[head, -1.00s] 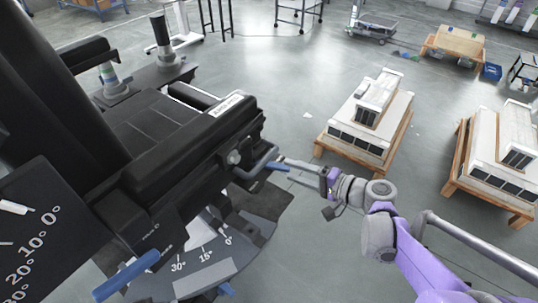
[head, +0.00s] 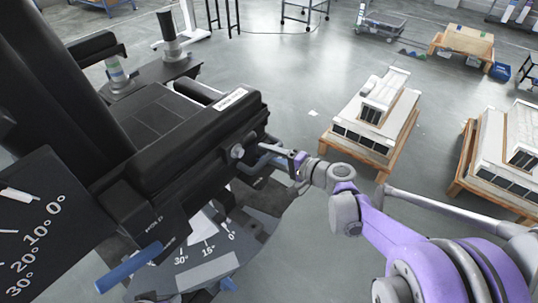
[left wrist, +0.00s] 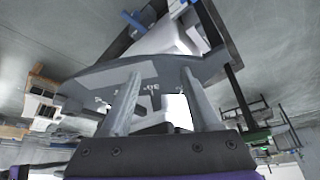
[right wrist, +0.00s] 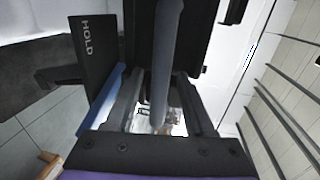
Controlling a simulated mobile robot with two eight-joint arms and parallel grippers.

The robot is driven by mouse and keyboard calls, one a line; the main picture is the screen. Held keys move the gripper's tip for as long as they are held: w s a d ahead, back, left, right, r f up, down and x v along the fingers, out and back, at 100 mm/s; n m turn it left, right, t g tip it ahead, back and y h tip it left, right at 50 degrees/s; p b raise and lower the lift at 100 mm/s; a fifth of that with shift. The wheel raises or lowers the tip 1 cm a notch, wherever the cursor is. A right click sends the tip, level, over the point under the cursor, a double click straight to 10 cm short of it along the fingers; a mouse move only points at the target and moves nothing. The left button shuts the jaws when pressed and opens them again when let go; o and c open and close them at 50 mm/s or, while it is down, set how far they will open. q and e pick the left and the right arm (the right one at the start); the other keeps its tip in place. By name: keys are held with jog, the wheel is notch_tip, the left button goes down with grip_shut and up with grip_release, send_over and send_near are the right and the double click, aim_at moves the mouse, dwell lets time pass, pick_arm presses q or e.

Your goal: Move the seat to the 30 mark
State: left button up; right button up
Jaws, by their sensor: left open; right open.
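The black seat (head: 165,150) fills the left half of the head view. Below it is a dark dial plate (head: 205,262) marked 0°, 15° and 30°; which mark the seat points at is unclear. A grey bent handle (head: 268,155) sticks out from the seat's side. My right gripper (head: 292,156) is at this handle, open. In the right wrist view a grey bar (right wrist: 165,45) runs between its open fingers (right wrist: 158,82). My left gripper is outside the head view. In the left wrist view its fingers (left wrist: 160,76) are open and empty in front of the marked plate (left wrist: 105,80).
A blue-handled lever (head: 128,268) sits by a HOLD label, also seen in the right wrist view (right wrist: 84,38). A second scale (head: 40,235), 0° to 30°, is at the left. White units on wooden pallets (head: 375,115) stand to the right, with open floor between.

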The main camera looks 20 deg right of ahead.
grip_shut()
dwell(1.4)
